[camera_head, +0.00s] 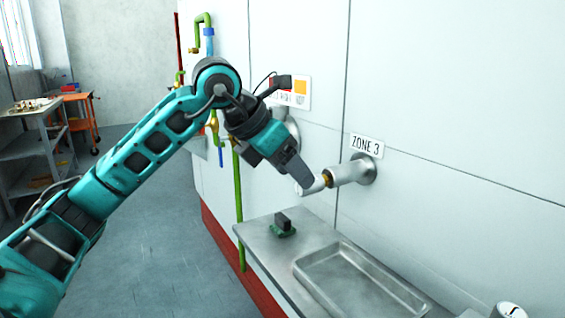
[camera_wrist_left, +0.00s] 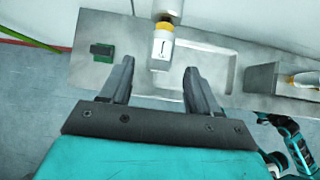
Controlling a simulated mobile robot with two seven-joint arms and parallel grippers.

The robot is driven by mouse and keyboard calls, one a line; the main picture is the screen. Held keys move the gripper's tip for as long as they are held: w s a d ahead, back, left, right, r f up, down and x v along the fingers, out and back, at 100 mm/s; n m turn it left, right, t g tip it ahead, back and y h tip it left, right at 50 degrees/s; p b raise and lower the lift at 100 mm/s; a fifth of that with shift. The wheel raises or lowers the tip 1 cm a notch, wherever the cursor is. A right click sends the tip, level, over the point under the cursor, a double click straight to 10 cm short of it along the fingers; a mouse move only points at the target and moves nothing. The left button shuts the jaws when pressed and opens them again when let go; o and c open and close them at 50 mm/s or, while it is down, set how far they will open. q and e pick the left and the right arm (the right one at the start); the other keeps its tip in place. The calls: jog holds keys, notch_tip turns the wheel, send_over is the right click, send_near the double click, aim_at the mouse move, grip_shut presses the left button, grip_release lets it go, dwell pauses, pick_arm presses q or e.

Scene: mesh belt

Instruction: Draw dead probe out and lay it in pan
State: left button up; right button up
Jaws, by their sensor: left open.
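The probe (camera_head: 317,185) has a white end and a brass-yellow collar, and sticks out of the metal port tube (camera_head: 352,172) under the ZONE 3 sign. In the left wrist view the probe (camera_wrist_left: 162,45) shows its white marked end pointing toward my left gripper (camera_wrist_left: 158,82). That gripper is open, its fingers on either side of the probe's line, with the white end just beyond the tips. In the head view my left gripper (camera_head: 303,183) is beside the probe's end, partly overlapping it. The shallow metal pan (camera_head: 310,272) is empty on the bench below.
A black block on a green base (camera_head: 283,226) sits left of the pan on the metal bench (camera_head: 262,236). A second white-and-yellow probe (camera_wrist_left: 303,80) lies at a grey holder (camera_wrist_left: 262,78) on the right. Green pipe (camera_head: 239,200) runs down the wall. My other arm (camera_wrist_left: 290,140) shows lower right.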

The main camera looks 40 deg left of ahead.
pick_arm(q)
jog(key=shift+b+x, duration=0.55)
jog(key=shift+x, duration=2.4)
jog(key=shift+r, duration=0.1)
jog(key=shift+c, duration=0.4)
jog(key=c, duration=0.8)
jog(key=shift+c, duration=0.2)
jog(key=s+a+b, duration=0.4)
jog(key=s+b, duration=0.5)
jog(key=s, duration=0.2)
jog(key=shift+s+a+f, duration=0.25)
jog(key=shift+a+f, duration=0.05)
jog(key=shift+a, duration=0.05)
